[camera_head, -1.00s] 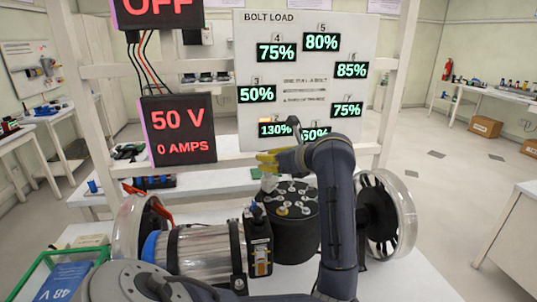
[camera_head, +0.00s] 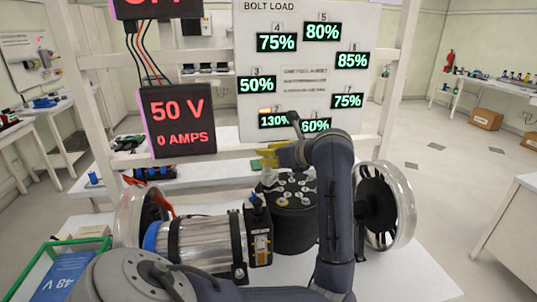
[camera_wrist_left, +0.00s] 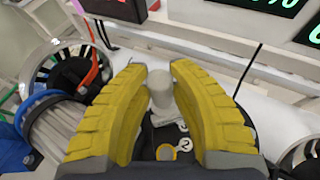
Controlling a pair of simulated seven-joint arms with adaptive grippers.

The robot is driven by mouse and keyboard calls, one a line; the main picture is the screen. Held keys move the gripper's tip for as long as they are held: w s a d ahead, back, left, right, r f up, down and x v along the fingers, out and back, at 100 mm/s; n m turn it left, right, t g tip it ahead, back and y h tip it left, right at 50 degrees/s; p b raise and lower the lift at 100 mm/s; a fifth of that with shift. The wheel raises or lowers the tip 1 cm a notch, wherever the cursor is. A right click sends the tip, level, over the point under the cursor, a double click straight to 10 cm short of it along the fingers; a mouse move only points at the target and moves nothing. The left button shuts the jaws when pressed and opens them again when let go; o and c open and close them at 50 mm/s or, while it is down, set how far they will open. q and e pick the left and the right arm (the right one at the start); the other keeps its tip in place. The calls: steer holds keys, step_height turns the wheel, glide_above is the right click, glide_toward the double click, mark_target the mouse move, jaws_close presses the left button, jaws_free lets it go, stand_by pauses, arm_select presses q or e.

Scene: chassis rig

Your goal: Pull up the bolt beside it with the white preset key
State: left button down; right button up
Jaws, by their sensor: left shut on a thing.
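My left gripper (camera_head: 270,155), with yellow ribbed fingers, hangs over the back left of a black round hub (camera_head: 293,229) whose top carries a ring of bolts. It is shut on the white preset key (camera_wrist_left: 161,92), a pale cylinder between the fingers in the left wrist view. The key's pale lower part (camera_head: 268,178) reaches down to the hub's top at its left edge; whether it sits on a bolt head I cannot tell. A gold-centred bolt (camera_wrist_left: 167,153) shows close by, between the finger bases. My right gripper is not in view.
The bolt load board (camera_head: 262,60) behind shows 130% (camera_head: 274,121) with an orange mark, and 60% beside it. A green-rimmed bin (camera_head: 30,278) is at lower left.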

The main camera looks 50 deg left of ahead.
arm_select(q)
steer(key=shift+f, duration=1.1)
stand_by(1.6)
steer(key=shift+r, duration=3.6)
